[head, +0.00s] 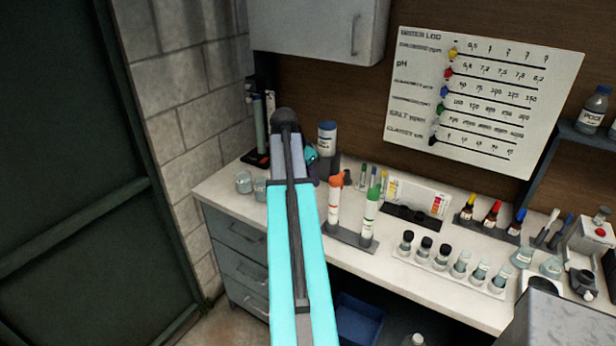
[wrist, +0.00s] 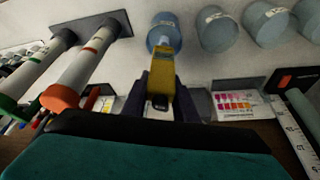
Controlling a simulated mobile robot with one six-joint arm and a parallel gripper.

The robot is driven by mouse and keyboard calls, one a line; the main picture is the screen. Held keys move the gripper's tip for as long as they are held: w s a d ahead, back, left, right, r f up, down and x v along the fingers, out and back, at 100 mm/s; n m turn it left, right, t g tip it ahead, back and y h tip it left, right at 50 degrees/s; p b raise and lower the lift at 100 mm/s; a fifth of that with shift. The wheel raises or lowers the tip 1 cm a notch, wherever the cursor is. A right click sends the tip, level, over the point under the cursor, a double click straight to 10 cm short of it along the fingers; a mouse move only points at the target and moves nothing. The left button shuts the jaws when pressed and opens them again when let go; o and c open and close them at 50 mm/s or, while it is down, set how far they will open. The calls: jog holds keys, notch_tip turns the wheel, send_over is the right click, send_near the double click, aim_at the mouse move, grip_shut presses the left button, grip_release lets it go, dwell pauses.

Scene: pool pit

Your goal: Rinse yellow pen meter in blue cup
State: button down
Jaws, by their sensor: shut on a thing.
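The yellow pen meter (wrist: 161,72) is clamped between the dark fingers of my gripper (wrist: 161,92) in the wrist view. Its far end overlaps the mouth of the blue cup (wrist: 164,22). I cannot tell whether the tip is inside the cup or just above it. The cup stands on the white counter. In the head view my arm covers the pen meter, the gripper fingers and the blue cup.
Several pale cups stand beside the blue one, the nearest (wrist: 217,29) close to it. Two tall tubes, one orange-capped (head: 335,194) and one green-capped (head: 370,214), stand in a rack close to my arm. Small bottles (head: 407,242) line the counter's front (head: 395,270).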

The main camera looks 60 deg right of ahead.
jog(key=shift+f+b, duration=0.45)
jog(key=shift+f, duration=0.55)
jog(key=shift+f, duration=0.2)
jog(key=shift+f+b, duration=0.6)
jog(key=shift+f, duration=0.4)
jog(key=shift+r, duration=0.15)
dwell(0.9)
notch_tip(320, 180, up, 10)
jog(key=p, duration=0.5)
jog(key=shift+p, duration=0.35)
dwell(1.0)
dwell(0.7)
jog(key=shift+w, duration=0.1)
